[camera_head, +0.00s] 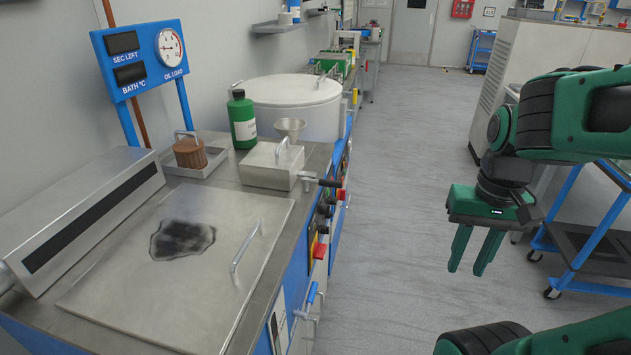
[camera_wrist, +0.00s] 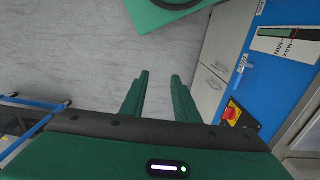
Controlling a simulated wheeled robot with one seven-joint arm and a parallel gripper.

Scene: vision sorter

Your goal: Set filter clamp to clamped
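A steel box (camera_head: 272,167) with a loop handle on its lid stands on the counter, a small funnel behind it. My green gripper (camera_head: 467,270) hangs over the aisle to the right, fingers down, well apart from the lever. In the wrist view my gripper (camera_wrist: 160,75) is open and empty, with grey floor between the fingers.
A steel lid (camera_head: 120,290) with a dark stain covers the near counter. A green bottle (camera_head: 241,120) and a white drum (camera_head: 300,105) stand farther back. A blue cart (camera_head: 590,235) is right. The aisle floor is clear.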

